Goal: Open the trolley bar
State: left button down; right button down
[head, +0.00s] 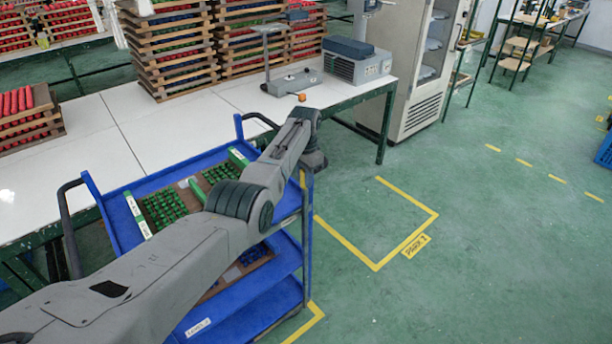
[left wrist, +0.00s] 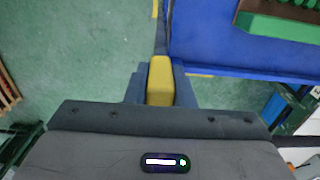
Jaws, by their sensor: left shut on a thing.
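The blue trolley (head: 290,262) stands at the front of the white table, with green-edged trays on its top shelf. It also shows in the left wrist view (left wrist: 225,45), at the upper right. My left arm reaches across the trolley, and my left gripper (head: 314,160) is at its right-hand corner post. In the left wrist view my left gripper (left wrist: 160,88) is shut on a yellow piece, which I take as the trolley bar (left wrist: 160,78). The bar stands between the two fingers beside the trolley's edge. The rest of the bar is mostly hidden. My right gripper is not in view.
The white table (head: 95,125) borders the trolley at the back, with stacked wooden trays (head: 170,50) and a grey device (head: 357,65) on it. A cabinet (head: 420,75) stands beyond. The green floor right of the trolley is free, with yellow floor marking (head: 405,198).

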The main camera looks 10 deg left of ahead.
pick_arm(q)
jog(key=shift+w+d+r, duration=0.1)
jog(key=shift+r, duration=0.05)
jog(key=c, duration=1.5)
grip_release()
jog(key=shift+o, duration=1.3)
jog(key=shift+w+d, duration=0.1)
jog(key=shift+w, duration=0.05)
notch_tip(320, 180, up, 10)
jog(key=b, duration=0.2)
jog(key=shift+f+b, duration=0.2)
jog(key=shift+b, duration=0.1)
jog(key=shift+r, duration=0.45)
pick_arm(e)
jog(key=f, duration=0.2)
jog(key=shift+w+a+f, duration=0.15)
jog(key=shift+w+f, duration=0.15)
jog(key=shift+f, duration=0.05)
